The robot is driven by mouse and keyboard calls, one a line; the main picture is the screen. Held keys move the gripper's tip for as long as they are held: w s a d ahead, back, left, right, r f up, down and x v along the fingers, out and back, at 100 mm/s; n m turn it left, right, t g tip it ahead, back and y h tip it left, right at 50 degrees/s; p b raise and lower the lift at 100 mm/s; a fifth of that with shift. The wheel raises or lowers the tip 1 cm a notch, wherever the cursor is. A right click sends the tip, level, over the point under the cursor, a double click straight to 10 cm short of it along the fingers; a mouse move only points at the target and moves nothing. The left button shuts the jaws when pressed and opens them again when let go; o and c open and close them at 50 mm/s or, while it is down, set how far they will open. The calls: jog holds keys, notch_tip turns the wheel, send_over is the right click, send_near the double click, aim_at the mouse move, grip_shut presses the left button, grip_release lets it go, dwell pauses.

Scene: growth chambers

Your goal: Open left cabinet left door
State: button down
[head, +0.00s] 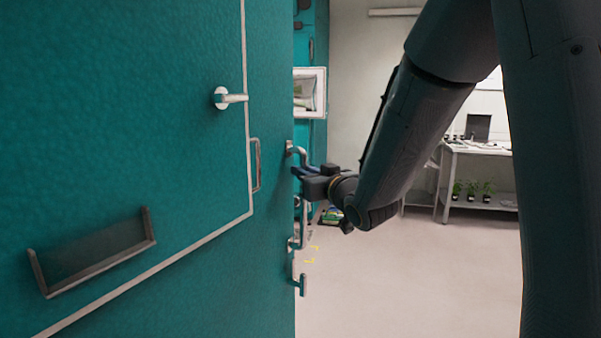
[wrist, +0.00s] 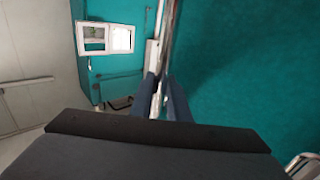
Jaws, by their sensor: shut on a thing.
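A large teal cabinet front (head: 120,60) fills the left of the head view, with a pale seam outlining a door panel. A long metal bar handle (head: 304,220) stands upright beyond its right edge. My gripper (head: 303,172) reaches in from the right and is shut on this bar near its upper end. In the wrist view the two dark fingers (wrist: 162,98) close around the metal bar (wrist: 168,40), beside a broad teal surface (wrist: 240,70). The finger contact is partly hidden in the head view. I cannot tell how far the door stands open.
A white-framed window (head: 318,92) is on a teal surface behind. A bench (head: 480,150) with potted plants stands at the back right. The pale floor (head: 420,285) is clear.

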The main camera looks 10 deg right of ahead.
jog(key=shift+w+a, duration=0.1)
jog(key=shift+w, duration=0.1)
jog(key=c, duration=2)
grip_release()
jog(key=shift+a, duration=0.1)
jog(key=b+v, duration=0.1)
jog(key=v, duration=0.6)
jog(key=shift+s+b, duration=0.3)
